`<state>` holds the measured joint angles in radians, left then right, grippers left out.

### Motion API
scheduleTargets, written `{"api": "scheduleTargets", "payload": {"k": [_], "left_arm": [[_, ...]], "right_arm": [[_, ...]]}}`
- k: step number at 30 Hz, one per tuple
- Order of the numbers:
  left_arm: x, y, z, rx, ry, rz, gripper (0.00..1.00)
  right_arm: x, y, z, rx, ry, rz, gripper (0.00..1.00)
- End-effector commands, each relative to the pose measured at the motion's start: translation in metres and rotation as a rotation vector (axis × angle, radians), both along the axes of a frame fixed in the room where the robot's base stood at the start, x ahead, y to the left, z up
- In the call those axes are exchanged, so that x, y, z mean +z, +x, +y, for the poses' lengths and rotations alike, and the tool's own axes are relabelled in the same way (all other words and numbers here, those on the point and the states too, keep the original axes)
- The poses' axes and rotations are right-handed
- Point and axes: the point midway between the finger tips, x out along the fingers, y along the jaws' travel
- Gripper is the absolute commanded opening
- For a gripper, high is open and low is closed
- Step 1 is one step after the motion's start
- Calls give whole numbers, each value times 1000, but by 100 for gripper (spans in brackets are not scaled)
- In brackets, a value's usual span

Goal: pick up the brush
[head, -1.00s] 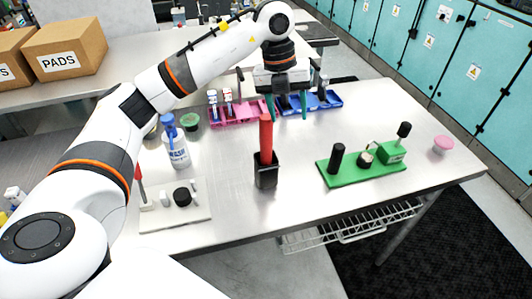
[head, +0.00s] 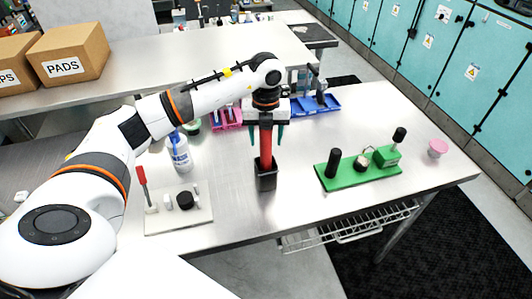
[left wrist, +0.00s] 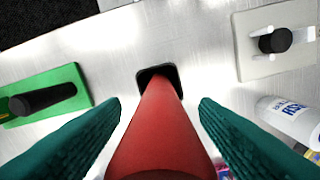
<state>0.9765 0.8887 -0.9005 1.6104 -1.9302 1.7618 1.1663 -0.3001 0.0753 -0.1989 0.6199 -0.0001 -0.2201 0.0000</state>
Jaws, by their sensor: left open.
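The brush shows as a red handle (head: 266,150) standing upright in a black holder (head: 266,178) on the steel table. Its lower end is hidden inside the holder. My left gripper (head: 265,142) is above the holder, pointing down, with its teal fingers open on either side of the handle. In the left wrist view the red handle (left wrist: 158,125) runs between the two apart fingers, and a gap shows on both sides near the tips. The holder's dark opening (left wrist: 158,74) lies beyond the fingertips. My right gripper is not in view.
A green board (head: 345,180) with black-topped parts lies to the right. A pale board (head: 190,220) with a red-handled tool and a spray bottle (head: 180,152) are to the left. Pink (head: 226,124) and blue bins (head: 318,108) stand behind. A pink-topped cup (head: 438,148) is far right.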

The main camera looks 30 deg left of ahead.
Motion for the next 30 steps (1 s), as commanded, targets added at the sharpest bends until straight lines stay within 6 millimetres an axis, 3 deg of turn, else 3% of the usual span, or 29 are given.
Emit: {"api": "scheduleTargets", "payload": {"k": [4, 11, 20, 30], "left_arm": [[-13, 0, 0, -1, 0, -1, 55], [-15, 0, 0, -1, 0, -1, 55], [-15, 0, 0, -1, -1, -2, 8], [-12, 1, 0, -1, -1, -4, 7]], "right_arm": [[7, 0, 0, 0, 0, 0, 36], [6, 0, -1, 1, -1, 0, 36], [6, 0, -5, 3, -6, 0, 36], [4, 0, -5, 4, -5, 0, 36]]}}
